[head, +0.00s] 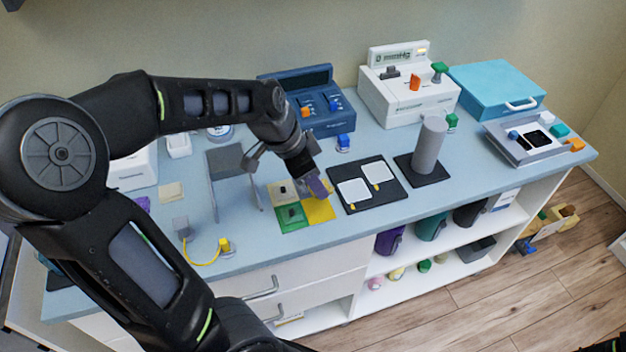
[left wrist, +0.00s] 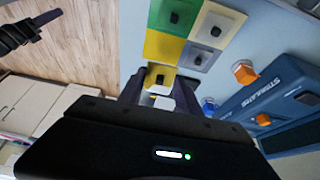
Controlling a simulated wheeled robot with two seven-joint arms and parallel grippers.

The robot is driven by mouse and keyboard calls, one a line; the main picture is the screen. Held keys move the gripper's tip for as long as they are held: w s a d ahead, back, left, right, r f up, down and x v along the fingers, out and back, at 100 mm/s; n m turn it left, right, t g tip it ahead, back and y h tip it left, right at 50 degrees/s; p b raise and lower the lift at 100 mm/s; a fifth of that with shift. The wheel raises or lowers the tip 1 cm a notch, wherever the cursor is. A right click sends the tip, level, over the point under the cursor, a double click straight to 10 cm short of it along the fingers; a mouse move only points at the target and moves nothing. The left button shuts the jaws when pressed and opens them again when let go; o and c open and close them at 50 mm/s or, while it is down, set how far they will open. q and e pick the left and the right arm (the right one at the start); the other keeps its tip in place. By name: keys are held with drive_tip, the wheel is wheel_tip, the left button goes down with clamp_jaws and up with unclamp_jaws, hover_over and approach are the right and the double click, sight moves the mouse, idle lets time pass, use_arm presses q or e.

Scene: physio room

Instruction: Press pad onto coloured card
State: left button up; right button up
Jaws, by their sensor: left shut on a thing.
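The coloured card (head: 292,217) lies on the counter, with yellow, green and beige fields in the head view. The left wrist view also shows a blue-grey field, and its bare yellow field (left wrist: 163,46). Pads with dark knobs sit on the green (left wrist: 174,17), beige (left wrist: 215,31) and blue-grey (left wrist: 198,60) fields. My left gripper (head: 319,187) is low at the card's right side. In the left wrist view it (left wrist: 160,90) is shut on a yellow pad (left wrist: 155,70) by its dark knob, beside the yellow field. Whether that pad touches anything is unclear. Part of my right gripper (left wrist: 40,25) shows; its jaws are unclear.
A black board (head: 368,206) with two white pads lies right of the card. A grey cylinder (head: 429,147) stands beyond it. The blue device (head: 320,108) is behind. A grey stand (head: 226,162) and yellow cable (head: 207,262) are left. The counter's front edge is close.

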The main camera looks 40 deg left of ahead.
sight(318, 209)
use_arm(q)
drive_tip(key=shift+s+a+r, duration=0.1)
drive_tip(key=shift+s+a, duration=0.05)
drive_tip(key=shift+s, duration=0.05)
idle(0.3)
drive_tip(key=shift+f+b, duration=2.15)
drive_tip(key=shift+f, duration=0.8)
drive_tip(key=shift+b, duration=0.35)
drive_tip(key=shift+f+b, duration=0.5)
drive_tip(key=shift+b, duration=0.1)
drive_tip(key=shift+f+b, duration=0.2)
drive_tip(key=shift+b, duration=0.35)
idle(3.0)
